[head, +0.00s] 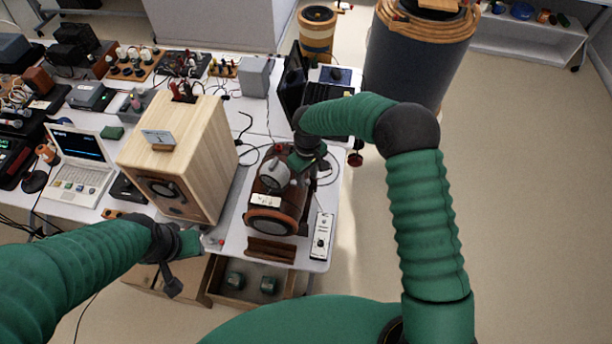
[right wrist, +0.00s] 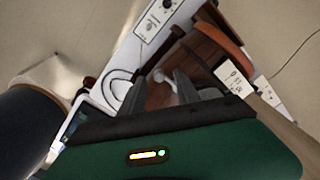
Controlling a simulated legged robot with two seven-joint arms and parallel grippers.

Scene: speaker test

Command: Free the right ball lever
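The reddish-brown speaker unit (head: 276,196), with a round dark front and a white label, stands near the table's right front corner. My right gripper (head: 312,160) is at its upper right side. In the right wrist view my right gripper (right wrist: 160,82) has its fingers apart. A small pale, rounded piece (right wrist: 164,76), possibly the ball lever, shows between the fingertips against the brown body; contact cannot be told. The lever is hidden or too small in the head view. My left gripper (head: 178,268) hangs near the table's front edge, away from the speaker; its opening is unclear.
A large pale wooden speaker box (head: 186,150) stands left of the brown unit. A white control strip (head: 321,236) lies at the right table edge. An open drawer (head: 250,284) is below the front edge. A dark barrel (head: 415,55) stands behind at the right.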

